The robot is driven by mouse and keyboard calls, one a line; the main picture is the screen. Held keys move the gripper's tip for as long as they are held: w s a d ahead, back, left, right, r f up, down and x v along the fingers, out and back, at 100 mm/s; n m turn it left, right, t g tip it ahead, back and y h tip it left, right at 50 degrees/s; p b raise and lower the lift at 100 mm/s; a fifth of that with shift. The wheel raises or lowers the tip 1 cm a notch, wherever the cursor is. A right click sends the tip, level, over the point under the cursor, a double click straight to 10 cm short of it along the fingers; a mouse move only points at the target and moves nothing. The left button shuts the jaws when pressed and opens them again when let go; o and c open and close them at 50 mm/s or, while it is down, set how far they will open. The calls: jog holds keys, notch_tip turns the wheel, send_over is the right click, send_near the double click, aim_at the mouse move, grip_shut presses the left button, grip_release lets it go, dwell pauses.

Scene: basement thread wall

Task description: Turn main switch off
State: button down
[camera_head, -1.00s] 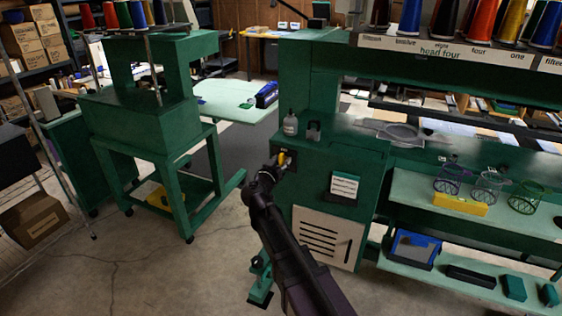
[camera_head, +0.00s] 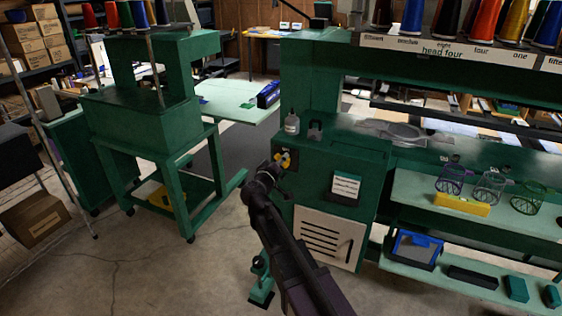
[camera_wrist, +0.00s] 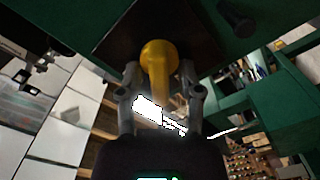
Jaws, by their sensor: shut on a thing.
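The main switch has a yellow handle (camera_head: 285,158) on a dark plate, on the upper left front of the green machine cabinet (camera_head: 345,160). In the wrist view the yellow handle (camera_wrist: 158,62) stands out from its dark square plate (camera_wrist: 115,38). My gripper (camera_wrist: 161,88) has one finger on each side of the handle and is shut on it. The handle looks slanted in the head view.
A small bottle (camera_head: 292,123) and a grey padlock-like item (camera_head: 315,131) stand on the cabinet top above the switch. A white card (camera_head: 345,186) and a slatted vent panel (camera_head: 328,237) are on the cabinet front. Open floor (camera_head: 170,265) lies to the left.

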jog(key=n, duration=0.3)
jog(key=shift+a+f+n, duration=0.15)
jog(key=shift+n, duration=0.25)
jog(key=shift+f+n, duration=0.1)
jog(key=shift+n, duration=1.9)
jog(key=c, duration=0.6)
grip_release()
jog(key=shift+s, duration=0.15)
jog(key=v, duration=1.1)
jog(key=shift+s+a, duration=0.15)
jog(key=shift+s, duration=0.2)
